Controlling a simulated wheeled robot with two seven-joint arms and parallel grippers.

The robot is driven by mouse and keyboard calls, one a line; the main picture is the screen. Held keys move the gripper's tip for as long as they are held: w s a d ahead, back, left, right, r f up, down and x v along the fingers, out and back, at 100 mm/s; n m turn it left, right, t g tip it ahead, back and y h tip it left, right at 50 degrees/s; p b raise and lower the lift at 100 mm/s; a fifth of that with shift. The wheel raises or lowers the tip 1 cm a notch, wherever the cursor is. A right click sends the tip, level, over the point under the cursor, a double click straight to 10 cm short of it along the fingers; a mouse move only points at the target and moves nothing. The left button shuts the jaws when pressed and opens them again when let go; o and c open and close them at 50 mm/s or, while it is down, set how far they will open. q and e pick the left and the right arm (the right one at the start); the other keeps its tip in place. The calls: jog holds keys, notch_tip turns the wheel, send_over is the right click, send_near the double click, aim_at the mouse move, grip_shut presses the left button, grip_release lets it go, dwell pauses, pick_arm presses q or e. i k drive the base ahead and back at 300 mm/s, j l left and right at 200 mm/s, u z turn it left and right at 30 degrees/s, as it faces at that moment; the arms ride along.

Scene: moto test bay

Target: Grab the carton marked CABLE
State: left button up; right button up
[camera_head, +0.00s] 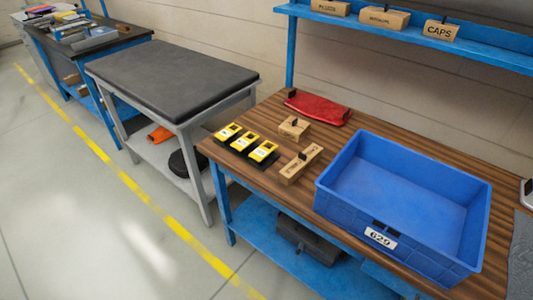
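No carton that I can clearly read as CABLE shows in the head view. A long cardboard carton (301,164) and a smaller cardboard carton (294,128) sit on the wooden bench, left of the blue crate. Each has a black piece on top, and their lettering is too small to read. On the blue shelf above stand a carton marked CAPS (441,30), a middle carton (384,17) and a left carton (330,7); the marks on the last two are not clearly legible. Neither of my grippers is in view.
The empty blue crate (340,166), labelled 629, fills much of the wooden bench (270,190). A padded grey table (170,78) stands left, with open floor in front.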

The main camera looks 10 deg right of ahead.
aim_at(288, 175)
jog(key=i+j+z, duration=0.6)
jog(key=j, duration=0.25)
jog(key=i+j+z, duration=0.4)
jog(key=j, duration=0.3)
jog(key=i+j+z, duration=0.1)
jog(key=j+z, duration=0.15)
jog(key=j, duration=0.15)
jog(key=i+j+z, duration=0.2)
jog(key=j, duration=0.2)
jog(key=j+z, duration=0.2)
jog(key=j, duration=0.2)
jog(key=k, duration=0.05)
